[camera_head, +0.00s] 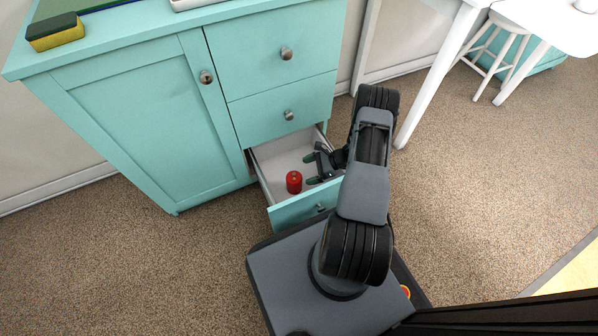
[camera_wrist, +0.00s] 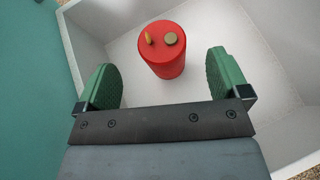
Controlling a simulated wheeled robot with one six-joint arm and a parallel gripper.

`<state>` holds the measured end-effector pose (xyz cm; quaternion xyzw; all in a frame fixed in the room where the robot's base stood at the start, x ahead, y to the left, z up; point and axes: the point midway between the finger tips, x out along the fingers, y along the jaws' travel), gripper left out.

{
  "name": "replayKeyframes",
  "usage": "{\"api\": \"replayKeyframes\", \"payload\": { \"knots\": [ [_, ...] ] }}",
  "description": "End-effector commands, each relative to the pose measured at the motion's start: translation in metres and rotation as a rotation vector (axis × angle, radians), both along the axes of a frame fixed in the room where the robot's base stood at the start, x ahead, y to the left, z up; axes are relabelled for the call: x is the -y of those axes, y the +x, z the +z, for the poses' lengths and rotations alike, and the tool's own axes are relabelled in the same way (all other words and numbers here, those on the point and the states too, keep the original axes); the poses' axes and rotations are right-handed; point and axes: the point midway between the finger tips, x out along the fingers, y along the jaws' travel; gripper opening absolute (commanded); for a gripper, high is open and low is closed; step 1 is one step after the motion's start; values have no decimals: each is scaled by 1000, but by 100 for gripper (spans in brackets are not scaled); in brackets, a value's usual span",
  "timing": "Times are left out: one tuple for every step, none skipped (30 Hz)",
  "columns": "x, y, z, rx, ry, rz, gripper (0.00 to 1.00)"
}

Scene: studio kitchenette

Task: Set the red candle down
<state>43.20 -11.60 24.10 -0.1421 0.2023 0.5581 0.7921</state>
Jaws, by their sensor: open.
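The red candle (camera_head: 294,182) stands upright on the floor of the open bottom drawer (camera_head: 262,176). In the wrist view the red candle (camera_wrist: 163,62) shows a gold disc and a small tan piece on its top. My gripper (camera_head: 314,168) is inside the drawer space, just right of the candle in the head view. In the wrist view my gripper (camera_wrist: 168,84) has its green fingers spread wide, with the candle ahead of the gap and apart from both fingers. The gripper is empty.
The teal cabinet (camera_head: 130,110) has a closed door and two closed drawers above the open one. A yellow-green sponge (camera_head: 56,34) lies on its top. A white table leg (camera_head: 432,80) and stool (camera_head: 498,50) stand to the right. Carpet around is clear.

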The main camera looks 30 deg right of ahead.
Motion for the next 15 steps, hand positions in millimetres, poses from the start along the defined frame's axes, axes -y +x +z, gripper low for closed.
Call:
{"api": "replayKeyframes", "payload": {
  "knots": [
    [9, -3, 8, 1, -1, -4, 94],
    [13, -4, 11, 0, -1, -3, 94],
    [19, -6, 13, 0, -1, -3, 94],
    [22, -7, 15, 1, 0, -3, 94],
    [25, -9, 17, 0, 0, -2, 94],
    [30, -10, 19, 1, 0, -2, 94],
    [33, -11, 21, 1, 0, -3, 94],
    [35, -12, 22, 1, -1, -2, 94],
    [38, -13, 23, 0, -1, -1, 94],
    [40, -14, 24, 0, -1, 0, 94],
    [42, -14, 26, 1, -2, 2, 94],
    [43, -14, 29, 3, -5, 7, 94],
    [44, -14, 32, 6, -12, 16, 94],
    [44, -13, 36, 10, -20, 28, 94],
    [43, -11, 43, 18, -34, 50, 94]
  ]
}}
